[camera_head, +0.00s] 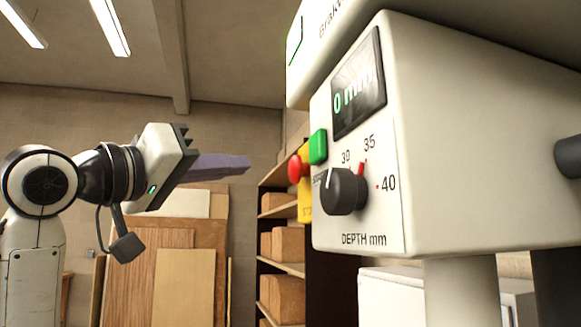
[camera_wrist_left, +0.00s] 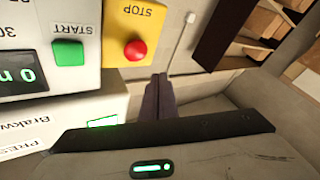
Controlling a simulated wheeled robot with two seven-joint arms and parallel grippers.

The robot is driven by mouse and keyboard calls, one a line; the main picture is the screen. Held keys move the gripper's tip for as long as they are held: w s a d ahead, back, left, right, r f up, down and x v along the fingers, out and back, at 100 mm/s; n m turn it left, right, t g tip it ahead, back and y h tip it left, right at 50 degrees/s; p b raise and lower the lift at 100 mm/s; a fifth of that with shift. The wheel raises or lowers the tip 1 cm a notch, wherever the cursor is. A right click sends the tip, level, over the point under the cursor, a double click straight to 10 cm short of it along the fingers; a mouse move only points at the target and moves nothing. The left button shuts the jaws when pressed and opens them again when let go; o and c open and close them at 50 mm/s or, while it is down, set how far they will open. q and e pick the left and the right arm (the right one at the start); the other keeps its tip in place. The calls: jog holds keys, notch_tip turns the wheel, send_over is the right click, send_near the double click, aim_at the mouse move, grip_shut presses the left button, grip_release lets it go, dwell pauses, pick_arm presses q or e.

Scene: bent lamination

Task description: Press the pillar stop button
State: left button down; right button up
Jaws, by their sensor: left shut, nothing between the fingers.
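The red stop button (camera_head: 295,168) sits on a yellow plate (camera_head: 304,185) at the left side of the machine's control box. In the left wrist view the red button (camera_wrist_left: 135,50) shows in full on the yellow plate (camera_wrist_left: 122,30), which reads STOP. My left gripper (camera_head: 247,163) is shut and empty, its purple fingers pointing right toward the button with a gap between. In the left wrist view the shut fingers (camera_wrist_left: 161,80) lie just below and right of the button in the picture. My right gripper is in neither view.
A green START button (camera_head: 318,147) sits close beside the stop button. A depth knob (camera_head: 343,191) and a display (camera_head: 358,87) are on the same white box (camera_head: 470,150). Behind stand shelves (camera_head: 280,213) and leaning wood panels (camera_head: 185,285).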

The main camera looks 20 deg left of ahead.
pick_arm(q)
jog(key=shift+w+d+p, duration=0.25)
jog(key=shift+w+d, duration=0.5)
jog(key=shift+d, duration=0.25)
jog(key=shift+w+d+p, duration=0.2)
jog(key=shift+w+d, duration=0.55)
jog(key=shift+d, duration=0.2)
jog(key=shift+d, duration=0.1)
dwell(0.5)
jog(key=shift+w+d, duration=0.25)
jog(key=shift+w+d+p, duration=0.35)
jog(key=shift+d+p, duration=0.05)
dwell(1.1)
jog(key=shift+s+a, duration=0.55)
jog(key=shift+a, duration=0.2)
jog(key=shift+s+a+b, duration=0.25)
jog(key=shift+s+a, duration=0.55)
jog(key=shift+a, duration=0.2)
jog(key=shift+s+a+b, duration=0.2)
jog(key=shift+s+a, duration=0.55)
jog(key=shift+a, duration=0.25)
